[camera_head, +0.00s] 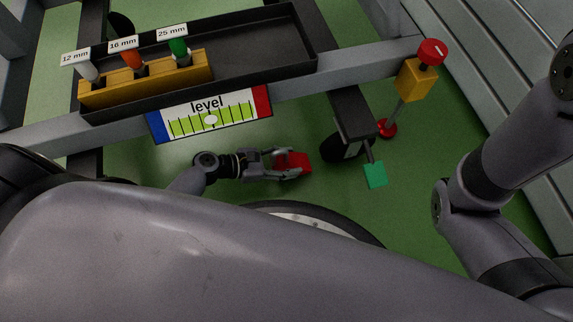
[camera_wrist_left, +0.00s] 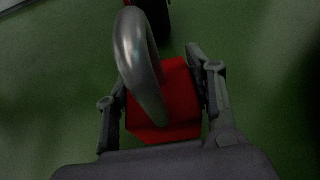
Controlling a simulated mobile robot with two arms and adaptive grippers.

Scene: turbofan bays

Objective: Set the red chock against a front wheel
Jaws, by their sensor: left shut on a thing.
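The red chock (camera_head: 297,161) is between the fingers of my left gripper (camera_head: 284,166), low over the green floor. In the left wrist view the red chock (camera_wrist_left: 182,98) has a grey metal loop in front of it, and the fingers of my left gripper (camera_wrist_left: 163,98) lie on either side. I cannot tell whether the chock touches the floor. A dark wheel (camera_head: 334,149) stands just right of the chock, with a small gap, under the frame's dark arm. A dark rounded shape at the top of the left wrist view may be this wheel. My right gripper is out of view.
A green pedal (camera_head: 375,175) and a red-footed yellow jack (camera_head: 415,80) are right of the wheel. The frame beam with a level gauge (camera_head: 210,115) and a black tray (camera_head: 303,65) lies above.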

